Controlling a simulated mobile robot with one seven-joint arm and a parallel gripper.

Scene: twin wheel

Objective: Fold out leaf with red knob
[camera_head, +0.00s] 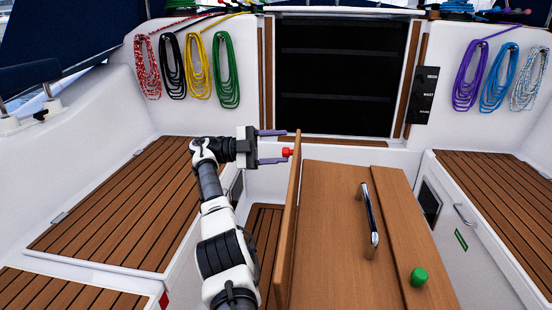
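The wooden leaf (288,225) runs along the left side of the table (330,230) and shows as a narrow, steep panel, nearly edge-on. Its far top corner stands above the tabletop's far edge in the picture. The red knob (288,152) is on the leaf's left face near the far end. My gripper (284,147) is left of the leaf, with its two purple fingers apart and pointing right. The knob appears between the fingertips, nearer the lower one. I cannot tell whether they touch it. A green knob (419,277) is on the right part of the table.
A metal handrail (370,222) stands on the tabletop. Slatted benches flank the table at left (130,210) and right (500,200). A dark companionway (340,75) lies ahead, with coiled ropes on both sides. A strip of slatted floor (263,225) shows between my arm and the leaf.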

